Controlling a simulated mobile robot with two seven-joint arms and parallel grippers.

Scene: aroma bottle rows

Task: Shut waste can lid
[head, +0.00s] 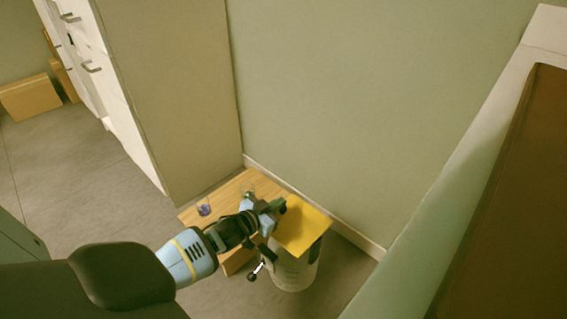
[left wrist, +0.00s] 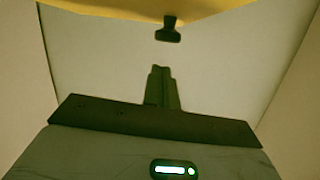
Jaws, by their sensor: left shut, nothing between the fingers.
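The waste can (head: 292,274) is a pale cylinder on the floor beside a low wooden table. Its flat yellow lid (head: 305,229) spreads over the top of the can; I cannot tell whether it rests on the rim or stands partly raised. My left gripper (head: 279,206) is at the left edge of the lid, shut with nothing held. Contact with the lid cannot be made out. In the left wrist view, a yellow surface, likely the lid (left wrist: 130,9), crosses the top edge. The right gripper is not in view.
The wooden table (head: 216,203) left of the can bears a small glass with purple content (head: 203,207) and another glass (head: 248,189). A tall cabinet (head: 175,90) stands behind. A wall (head: 370,110) is close behind the can. Grey floor (head: 90,180) is open at left.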

